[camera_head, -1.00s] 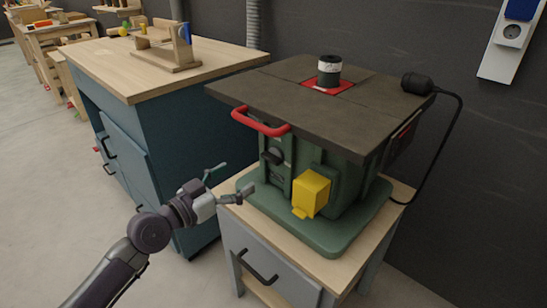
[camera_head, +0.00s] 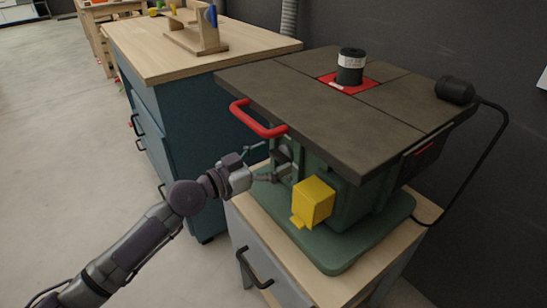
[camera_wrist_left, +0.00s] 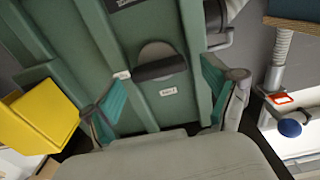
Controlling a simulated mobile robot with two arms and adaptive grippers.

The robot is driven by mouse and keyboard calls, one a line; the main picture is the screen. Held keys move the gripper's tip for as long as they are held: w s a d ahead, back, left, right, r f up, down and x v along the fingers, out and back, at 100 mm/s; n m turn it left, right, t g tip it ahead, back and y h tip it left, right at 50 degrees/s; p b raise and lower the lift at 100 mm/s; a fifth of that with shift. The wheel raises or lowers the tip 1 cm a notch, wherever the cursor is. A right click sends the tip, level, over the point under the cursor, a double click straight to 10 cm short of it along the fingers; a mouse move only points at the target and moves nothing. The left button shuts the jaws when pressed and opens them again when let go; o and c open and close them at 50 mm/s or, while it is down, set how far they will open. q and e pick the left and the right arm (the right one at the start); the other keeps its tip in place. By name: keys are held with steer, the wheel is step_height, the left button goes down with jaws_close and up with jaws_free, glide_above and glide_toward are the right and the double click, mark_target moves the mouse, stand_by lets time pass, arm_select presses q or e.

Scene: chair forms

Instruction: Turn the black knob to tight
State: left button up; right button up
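The black knob (camera_wrist_left: 160,67) is a dark bar across a round grey disc on the green machine's side. In the head view the knob (camera_head: 281,153) is partly hidden beside my left gripper (camera_head: 268,163). My left gripper is open and empty, its tips at the machine's side by the knob. In the left wrist view its teal-padded fingers (camera_wrist_left: 165,78) stand on either side of the knob, apart from it. My right gripper is not in view.
A red handle (camera_head: 258,120) juts from the dark machine top (camera_head: 330,115) just above my left gripper. A yellow box (camera_head: 313,201) sticks out right of it. A blue cabinet with a wooden top (camera_head: 190,48) stands at the left. The floor (camera_head: 70,150) is clear.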

arm_select(q)
steer(key=c, duration=1)
